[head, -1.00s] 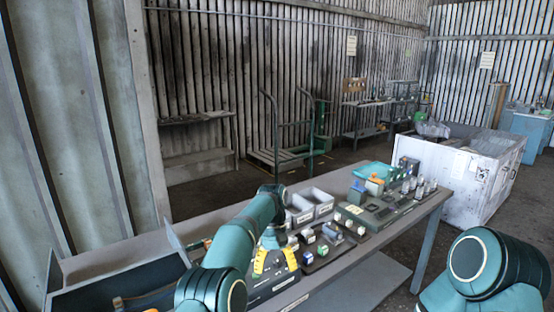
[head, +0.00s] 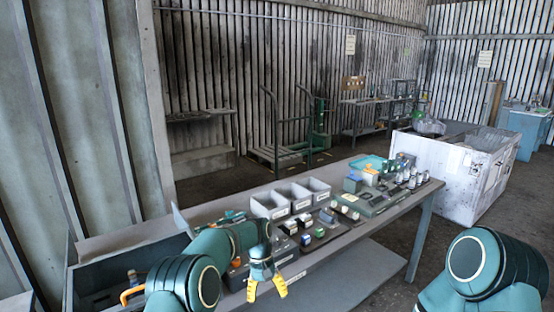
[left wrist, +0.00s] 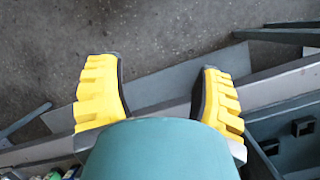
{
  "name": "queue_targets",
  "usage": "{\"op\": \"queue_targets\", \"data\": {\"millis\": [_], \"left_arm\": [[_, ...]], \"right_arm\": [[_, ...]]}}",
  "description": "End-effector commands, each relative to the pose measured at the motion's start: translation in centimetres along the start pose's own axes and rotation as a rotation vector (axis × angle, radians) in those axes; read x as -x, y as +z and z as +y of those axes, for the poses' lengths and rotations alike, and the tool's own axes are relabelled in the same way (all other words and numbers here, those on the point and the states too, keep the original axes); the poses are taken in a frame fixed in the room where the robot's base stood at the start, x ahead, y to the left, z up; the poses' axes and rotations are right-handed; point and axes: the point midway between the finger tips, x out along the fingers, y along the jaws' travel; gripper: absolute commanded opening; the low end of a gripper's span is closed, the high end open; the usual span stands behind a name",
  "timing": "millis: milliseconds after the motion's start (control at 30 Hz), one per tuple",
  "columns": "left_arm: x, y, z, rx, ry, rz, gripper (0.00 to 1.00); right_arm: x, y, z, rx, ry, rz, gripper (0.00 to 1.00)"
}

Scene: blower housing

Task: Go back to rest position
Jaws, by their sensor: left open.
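My left gripper (head: 267,291) has yellow fingers and hangs at the front edge of the workbench (head: 318,258) in the head view. Its fingers are apart and nothing is between them. In the left wrist view the left gripper (left wrist: 158,92) shows both yellow fingers spread, with the bench edge and grey floor beneath. My right arm shows at the lower right of the head view, but its gripper is out of frame.
Grey bins (head: 292,197) and a dark tray with small parts (head: 318,233) stand on the bench. A dark open box (head: 98,275) with orange-handled items is at the left. A white crate (head: 452,170) stands beyond the bench's right end.

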Motion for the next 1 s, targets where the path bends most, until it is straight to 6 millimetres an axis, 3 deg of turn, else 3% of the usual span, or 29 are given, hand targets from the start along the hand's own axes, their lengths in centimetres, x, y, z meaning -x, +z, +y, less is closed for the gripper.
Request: {"op": "queue_targets", "data": {"millis": [100, 267, 500, 733, 900, 1000], "left_arm": [[-4.5, 0.1, -1.9, -0.007, 0.045, 0.031, 0.67], [-10.2, 1.5, -4.1, -0.015, 0.107, 0.094, 0.67], [-17.4, 6.3, -7.2, -0.015, 0.181, 0.200, 0.67], [-21.9, 13.5, -10.0, -0.003, 0.226, 0.309, 0.67], [-23.4, 18.8, -11.6, 0.007, 0.238, 0.383, 0.67], [-23.6, 21.0, -12.2, 0.011, 0.239, 0.413, 0.67]], "right_arm": [[-0.7, 0.2, 0.3, 0.000, 0.001, -0.003, 0.47], [-1.5, 0.4, 0.6, 0.001, 0.002, -0.006, 0.47], [-2.7, 0.7, 0.9, 0.002, 0.003, -0.009, 0.47], [-3.8, 0.9, 1.3, 0.003, 0.004, -0.012, 0.47], [-4.4, 1.1, 1.5, 0.004, 0.005, -0.014, 0.47], [-4.6, 1.1, 1.6, 0.004, 0.005, -0.015, 0.47]]}}
